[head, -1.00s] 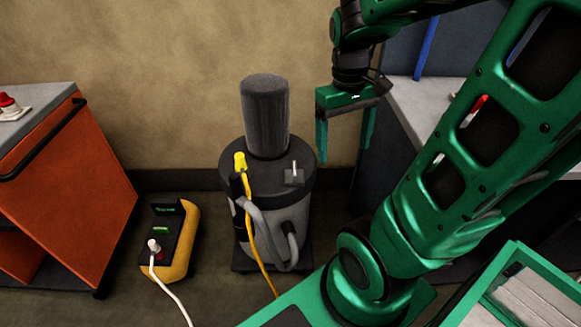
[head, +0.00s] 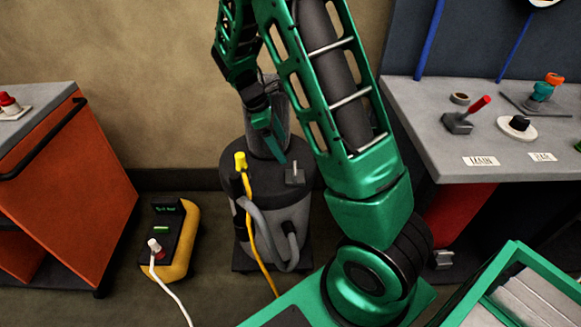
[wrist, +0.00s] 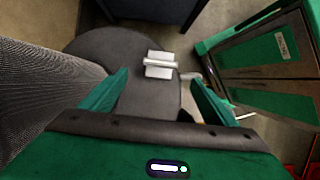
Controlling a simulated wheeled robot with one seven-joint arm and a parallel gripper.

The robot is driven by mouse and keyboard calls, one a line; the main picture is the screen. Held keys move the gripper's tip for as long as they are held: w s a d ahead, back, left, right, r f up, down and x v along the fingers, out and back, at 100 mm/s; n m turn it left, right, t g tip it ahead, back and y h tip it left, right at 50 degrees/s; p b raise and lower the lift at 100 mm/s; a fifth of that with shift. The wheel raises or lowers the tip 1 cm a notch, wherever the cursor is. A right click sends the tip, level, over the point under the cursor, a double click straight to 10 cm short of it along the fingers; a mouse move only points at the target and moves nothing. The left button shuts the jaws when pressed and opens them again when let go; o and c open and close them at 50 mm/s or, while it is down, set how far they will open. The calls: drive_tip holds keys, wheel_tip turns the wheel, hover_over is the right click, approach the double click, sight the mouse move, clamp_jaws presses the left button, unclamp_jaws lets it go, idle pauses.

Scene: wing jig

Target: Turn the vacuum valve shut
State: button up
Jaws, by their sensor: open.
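The vacuum unit (head: 275,215) is a dark-lidded grey drum with a tall grey cylinder on top, standing on the floor by the wall. On its lid, to the right of the cylinder, is a small pale fitting with a raised handle, which I take for the vacuum valve (head: 294,174). My gripper (head: 274,142) is above the lid, just left of the valve in the head view. In the wrist view my gripper (wrist: 160,80) is open and empty, with the valve (wrist: 160,64) beyond and between its green fingers, apparently untouched. The handle's exact angle is hard to tell.
The grey cylinder (wrist: 45,95) stands close beside the left finger. A yellow plug (head: 240,161) and cable rise from the lid's left. A yellow-black box (head: 176,240) and an orange cart (head: 75,190) stand left. A grey bench (head: 420,110) with controls stands right.

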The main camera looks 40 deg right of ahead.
sight(295, 172)
drive_tip(key=x, duration=1)
drive_tip(key=shift+d+f, duration=0.1)
drive_tip(key=shift+f, duration=0.25)
drive_tip(key=shift+c, duration=0.7)
drive_tip(key=c, duration=0.9)
